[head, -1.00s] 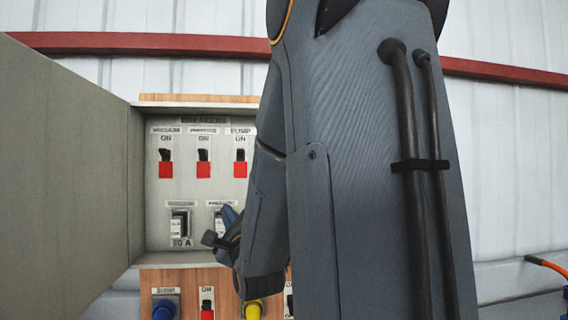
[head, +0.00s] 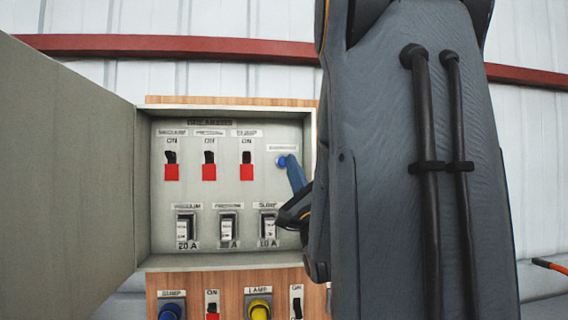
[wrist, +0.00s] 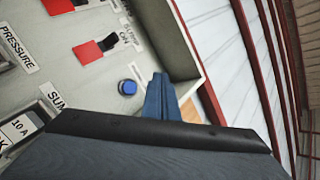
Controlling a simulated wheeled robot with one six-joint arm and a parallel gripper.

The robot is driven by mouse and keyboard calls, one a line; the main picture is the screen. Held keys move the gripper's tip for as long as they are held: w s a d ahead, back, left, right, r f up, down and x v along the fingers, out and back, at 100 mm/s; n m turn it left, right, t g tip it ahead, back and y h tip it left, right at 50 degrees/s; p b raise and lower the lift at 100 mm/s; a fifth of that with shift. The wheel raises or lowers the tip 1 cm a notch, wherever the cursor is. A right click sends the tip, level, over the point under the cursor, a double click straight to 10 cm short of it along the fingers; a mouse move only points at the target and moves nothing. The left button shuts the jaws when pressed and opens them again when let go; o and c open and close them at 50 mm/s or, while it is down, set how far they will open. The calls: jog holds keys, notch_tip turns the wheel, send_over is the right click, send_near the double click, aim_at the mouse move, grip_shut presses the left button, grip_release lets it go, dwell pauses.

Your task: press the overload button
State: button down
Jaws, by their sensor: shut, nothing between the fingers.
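The breaker panel (head: 230,180) stands open in the head view. A small round blue button (head: 281,161) sits at its upper right, under a small label too blurred to read. The button also shows in the wrist view (wrist: 128,87), just left of my fingertips. My gripper (head: 291,157) is shut and empty, its blue fingers pointing at the panel close to the right of the button. In the wrist view the fingers (wrist: 160,76) are together, with a narrow gap between them and the button. I cannot tell how far the tips are from the panel face.
Three switches with red tabs (head: 209,172) line the panel's upper row, and several rocker breakers (head: 228,227) the lower. The panel door (head: 70,170) is swung open at left. A yellow button (head: 258,309) sits on the wooden board below. The panel's right wall (wrist: 190,90) is close to my fingers.

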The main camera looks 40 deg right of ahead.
aim_at(283, 161)
jog(key=w+d+b, duration=0.1)
jog(key=w+d, duration=0.3)
jog(key=w, duration=0.3)
jog(key=shift+w+d, duration=0.15)
jog(key=shift+d, duration=0.05)
dwell(2.0)
jog(key=shift+w+d+b, duration=0.25)
jog(key=shift+w+b, duration=0.05)
jog(key=shift+w, duration=0.05)
jog(key=shift+w+d, duration=0.2)
jog(key=shift+w, duration=0.2)
dwell(1.0)
jog(key=shift+s, duration=0.15)
jog(key=shift+s+a, duration=0.35)
jog(key=shift+s, duration=0.3)
jog(key=shift+s, duration=0.1)
